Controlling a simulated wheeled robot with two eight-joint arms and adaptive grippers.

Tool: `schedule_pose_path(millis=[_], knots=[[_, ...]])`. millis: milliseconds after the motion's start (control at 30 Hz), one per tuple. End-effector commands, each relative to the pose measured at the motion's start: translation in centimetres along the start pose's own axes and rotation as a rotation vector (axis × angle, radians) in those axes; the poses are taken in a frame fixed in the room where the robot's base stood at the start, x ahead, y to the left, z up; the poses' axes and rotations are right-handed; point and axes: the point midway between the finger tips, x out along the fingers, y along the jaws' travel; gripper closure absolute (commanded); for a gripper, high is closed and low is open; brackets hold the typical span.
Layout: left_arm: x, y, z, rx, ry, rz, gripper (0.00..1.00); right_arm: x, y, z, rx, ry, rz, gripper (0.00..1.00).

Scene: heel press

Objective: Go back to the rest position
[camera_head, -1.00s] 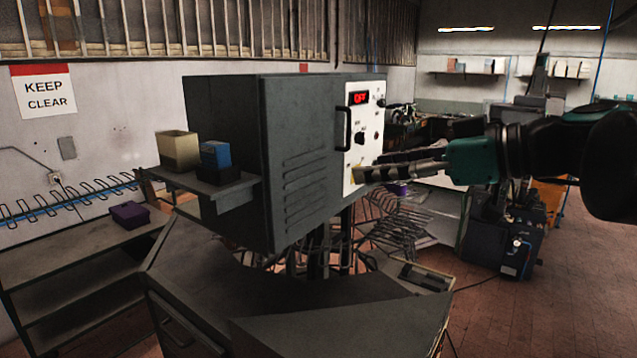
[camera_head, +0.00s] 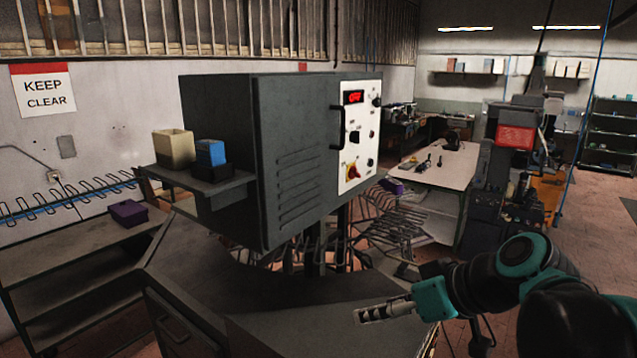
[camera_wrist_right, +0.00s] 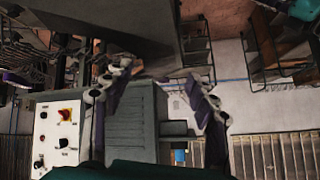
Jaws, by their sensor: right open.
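My right gripper (camera_head: 385,310) is low at the right of the head view, in front of and below the grey machine cabinet (camera_head: 225,150). It is apart from the cabinet and holds nothing. In the wrist view my right gripper (camera_wrist_right: 160,90) shows two spread fingers with an empty gap. The white control panel (camera_head: 360,130) has a lit red display (camera_head: 354,97), small black knobs and a red and yellow rotary switch (camera_head: 352,171). The panel also shows in the wrist view (camera_wrist_right: 57,135), upside down. My left gripper is not in view.
A dark worktop (camera_head: 215,285) lies below the cabinet, near my right gripper. A side shelf holds a beige box (camera_head: 174,149) and a blue box (camera_head: 210,152). A wire rack (camera_head: 395,225) and a bench (camera_head: 435,165) stand behind. Floor at the right is open.

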Motion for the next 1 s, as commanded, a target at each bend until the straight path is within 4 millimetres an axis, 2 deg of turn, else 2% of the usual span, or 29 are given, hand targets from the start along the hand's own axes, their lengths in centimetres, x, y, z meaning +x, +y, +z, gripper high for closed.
schedule_pose_path(millis=[33, 100, 200, 300, 500, 600, 767, 1000], knots=[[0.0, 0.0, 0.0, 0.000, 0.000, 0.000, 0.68, 1.7, 0.4, 3.1, 0.034, -0.038, 0.043, 0.42], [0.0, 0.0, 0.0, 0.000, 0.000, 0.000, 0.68, 3.8, 1.4, 7.6, 0.096, -0.088, 0.125, 0.42], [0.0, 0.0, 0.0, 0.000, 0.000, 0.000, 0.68, 6.1, 2.9, 13.4, 0.170, -0.129, 0.241, 0.42], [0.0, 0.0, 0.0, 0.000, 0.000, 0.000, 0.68, 7.8, 4.2, 18.4, 0.227, -0.142, 0.347, 0.42], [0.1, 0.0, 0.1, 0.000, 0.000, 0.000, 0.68, 10.2, 6.4, 27.2, 0.308, -0.109, 0.536, 0.42], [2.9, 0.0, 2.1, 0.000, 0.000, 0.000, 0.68, 12.2, 7.1, 28.7, 0.311, -0.111, 0.529, 0.42], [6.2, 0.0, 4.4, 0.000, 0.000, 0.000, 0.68, 15.0, 7.9, 31.5, 0.311, -0.112, 0.528, 0.42], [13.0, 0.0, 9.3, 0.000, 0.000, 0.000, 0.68, 20.7, 9.6, 37.4, 0.311, -0.113, 0.527, 0.42]])
